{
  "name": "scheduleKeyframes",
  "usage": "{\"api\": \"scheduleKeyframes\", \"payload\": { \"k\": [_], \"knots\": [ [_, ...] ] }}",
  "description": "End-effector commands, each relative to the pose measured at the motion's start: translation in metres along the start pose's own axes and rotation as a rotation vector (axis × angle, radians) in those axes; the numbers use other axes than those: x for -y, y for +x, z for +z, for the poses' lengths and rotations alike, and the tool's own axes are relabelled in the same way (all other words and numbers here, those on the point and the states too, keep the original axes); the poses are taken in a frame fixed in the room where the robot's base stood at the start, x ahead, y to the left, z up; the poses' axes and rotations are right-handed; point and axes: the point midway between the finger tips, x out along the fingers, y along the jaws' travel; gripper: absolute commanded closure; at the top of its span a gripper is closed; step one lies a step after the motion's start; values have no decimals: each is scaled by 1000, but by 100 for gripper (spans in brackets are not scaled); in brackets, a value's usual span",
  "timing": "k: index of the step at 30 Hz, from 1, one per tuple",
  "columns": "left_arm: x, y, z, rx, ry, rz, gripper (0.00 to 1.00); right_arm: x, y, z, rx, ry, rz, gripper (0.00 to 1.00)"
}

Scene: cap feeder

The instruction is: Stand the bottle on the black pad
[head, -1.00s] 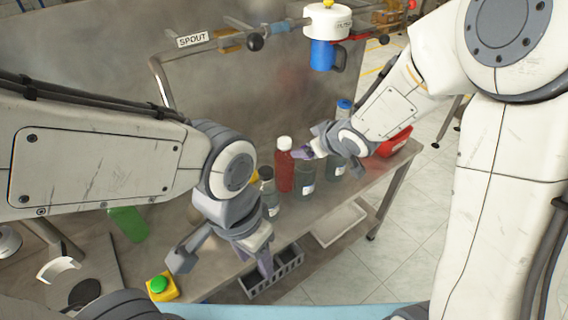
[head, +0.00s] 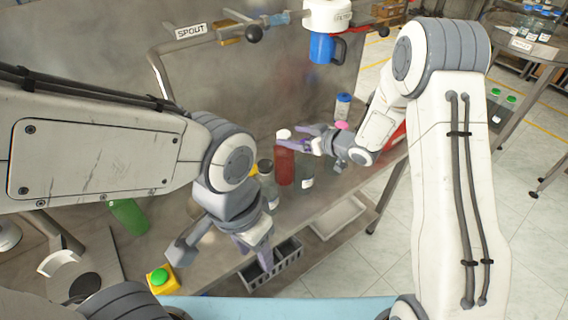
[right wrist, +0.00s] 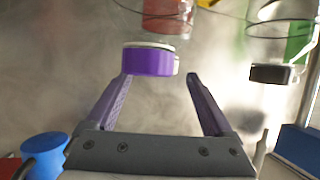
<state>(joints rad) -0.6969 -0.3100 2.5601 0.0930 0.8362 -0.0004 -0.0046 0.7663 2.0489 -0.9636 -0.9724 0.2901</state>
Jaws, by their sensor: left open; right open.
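The black pad (head: 85,287) is a dark disc on the bench at the lower left, partly covered by my arm. Several bottles stand on the bench, and I cannot tell which one the task means. A red bottle (head: 285,167) with a white cap stands beside a clear bottle (head: 307,172). My right gripper (head: 302,138) is open beside their tops. In the right wrist view a purple cap (right wrist: 149,61) is just beyond the open, empty fingertips (right wrist: 158,77). My left gripper (head: 266,260) points down over the grey crate, its fingertips partly hidden.
A green bottle (head: 128,217) is at the left. A yellow box with a green button (head: 160,280) is near the front edge. The slotted grey crate (head: 288,270) and a white tray (head: 338,222) are below.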

Motion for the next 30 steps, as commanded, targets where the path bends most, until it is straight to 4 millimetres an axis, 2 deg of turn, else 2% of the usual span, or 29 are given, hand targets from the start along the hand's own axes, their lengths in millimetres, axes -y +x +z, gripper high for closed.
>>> {"api": "scheduleKeyframes", "payload": {
  "k": [3, 7, 16, 20, 21, 23, 30],
  "knots": [
    [-1, -14, -1, 0, 0, 0, 50, 6, 19, -6, 2, -1, -4, 14],
    [-1, -16, -1, 0, 0, 0, 50, 4, 35, -5, 0, -1, -2, 14],
    [-1, -15, -1, 0, 0, 0, 50, 4, 40, -3, 0, -1, 0, 14],
    [-1, -15, -1, 0, 0, 0, 50, 4, 40, -3, 0, -1, 0, 63],
    [-1, -15, -1, 0, 0, 0, 50, 4, 40, -3, 0, -1, 0, 79],
    [-1, -15, -1, 0, 0, 0, 50, 4, 40, -3, 0, -1, 0, 100],
    [-1, -15, -1, 0, 0, 0, 50, 4, 40, -3, 0, -1, 0, 100]
  ]
}}
